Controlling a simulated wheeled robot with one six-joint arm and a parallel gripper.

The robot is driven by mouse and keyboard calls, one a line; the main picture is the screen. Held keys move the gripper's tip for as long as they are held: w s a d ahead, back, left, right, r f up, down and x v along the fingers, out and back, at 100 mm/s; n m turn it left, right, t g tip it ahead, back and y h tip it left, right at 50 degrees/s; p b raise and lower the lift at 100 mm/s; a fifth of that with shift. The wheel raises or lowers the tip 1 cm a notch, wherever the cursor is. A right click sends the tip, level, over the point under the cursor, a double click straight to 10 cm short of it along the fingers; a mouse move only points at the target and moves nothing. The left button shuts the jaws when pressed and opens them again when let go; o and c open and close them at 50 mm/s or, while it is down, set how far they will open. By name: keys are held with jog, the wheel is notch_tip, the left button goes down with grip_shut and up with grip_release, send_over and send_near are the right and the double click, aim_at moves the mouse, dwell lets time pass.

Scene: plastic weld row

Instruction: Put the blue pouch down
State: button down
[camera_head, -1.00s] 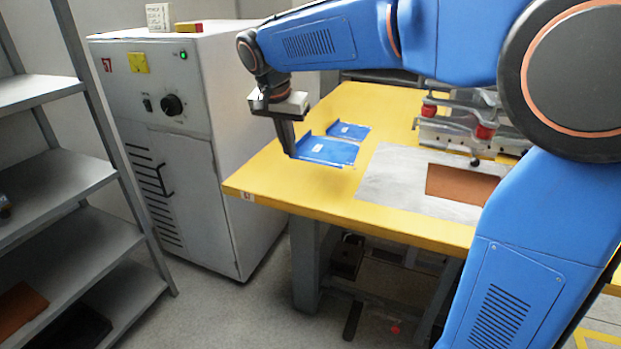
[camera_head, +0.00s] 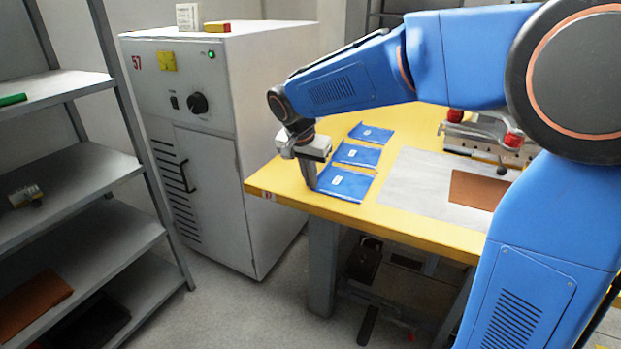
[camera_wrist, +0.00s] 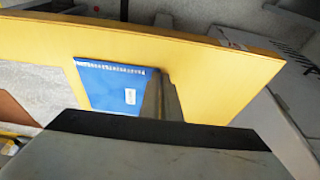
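Three flat blue pouches with small white labels lie in a row on the yellow table in the head view: a far one (camera_head: 371,133), a middle one (camera_head: 357,154) and the nearest one (camera_head: 349,186). My gripper (camera_head: 312,186) points down at the left edge of the nearest pouch. In the wrist view that pouch (camera_wrist: 108,87) lies beside my gripper (camera_wrist: 163,80), with its edge against the fingers. The fingers look close together on this thin edge, which they partly hide. The pouch appears to be at table level.
The yellow table (camera_head: 400,224) carries a grey plate (camera_head: 408,184) with a brown sheet (camera_head: 478,190) to the right. A clamp-like machine (camera_head: 490,135) stands behind it. A white cabinet (camera_head: 215,120) is left of the table, and grey shelves (camera_head: 85,175) stand farther left.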

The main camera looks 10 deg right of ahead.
jog(key=c, duration=2)
grip_release()
jog(key=shift+f, duration=0.1)
jog(key=v, duration=1.2)
jog(key=s+d+f+n+y, duration=0.1)
jog(key=s+d+f+n, duration=0.25)
jog(key=s+d, duration=1.05)
jog(key=s+d+f+n+t, duration=0.1)
jog(key=s+d+f+n, duration=0.1)
jog(key=s+f, duration=0.3)
jog(key=s+d+f+n+t+y, duration=0.1)
jog(key=s+d+f, duration=0.2)
jog(key=s, duration=0.7)
jog(key=shift+f+n, duration=0.35)
jog(key=shift+f, duration=0.55)
